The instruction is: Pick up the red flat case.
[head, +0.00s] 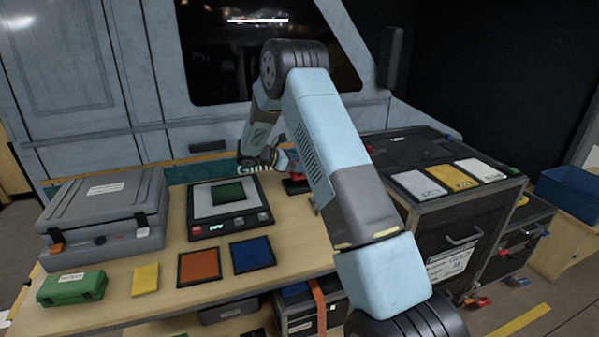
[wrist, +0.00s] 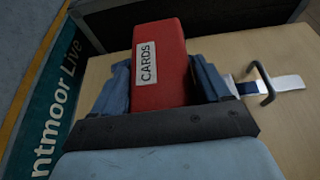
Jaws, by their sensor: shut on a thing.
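The red flat case (wrist: 160,50) fills the upper middle of the wrist view, with a white label reading CARDS on it. My gripper (wrist: 162,75) has one blue finger on each side of the case and is shut on it. I cannot tell clearly whether the case touches the surface below. In the head view, my arm reaches over the back of the wooden bench (head: 120,290), and its links hide most of the gripper and the case.
A grey hard case (head: 100,205), a green box (head: 72,287) and a screen unit (head: 228,208) stand on the bench. Orange (head: 199,266) and blue (head: 252,254) squares lie in front. A dark drawer cabinet (head: 455,225) stands right. In the wrist view, a dark hook (wrist: 265,85) is beside the gripper.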

